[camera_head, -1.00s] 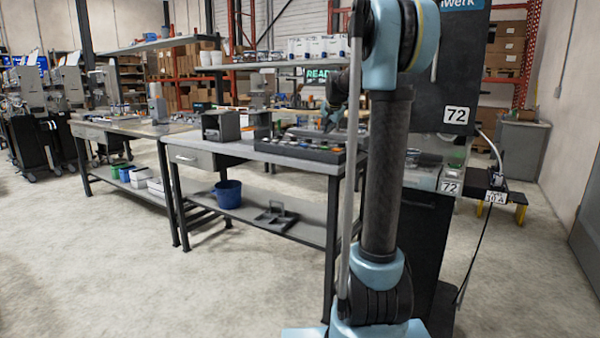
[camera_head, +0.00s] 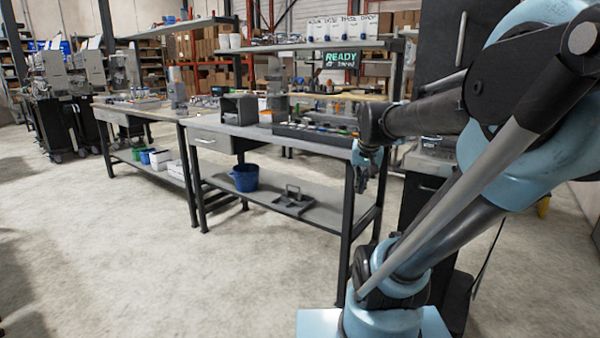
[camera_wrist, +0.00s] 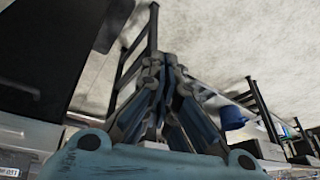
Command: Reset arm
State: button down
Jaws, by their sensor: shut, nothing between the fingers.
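My gripper (camera_head: 361,182) hangs at the end of my folded arm, beside the right end of the near workbench (camera_head: 270,137). In the head view it is small and partly dark. In the wrist view my gripper (camera_wrist: 168,62) points away from the camera with its fingers together and nothing between them. My arm fills the right side of the head view, its upper links reaching left and its lower link tilted.
A dark cabinet stands behind my arm. The floor (camera_head: 130,265) at front left is clear.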

jog(key=s+f+n+g, duration=0.2)
jog(key=s+f, duration=1)
jog(key=s, duration=0.3)
jog(key=shift+s+f+n, duration=0.25)
jog(key=shift+s+n, duration=0.15)
jog(key=shift+w+f, duration=0.2)
jog(key=shift+w, duration=0.25)
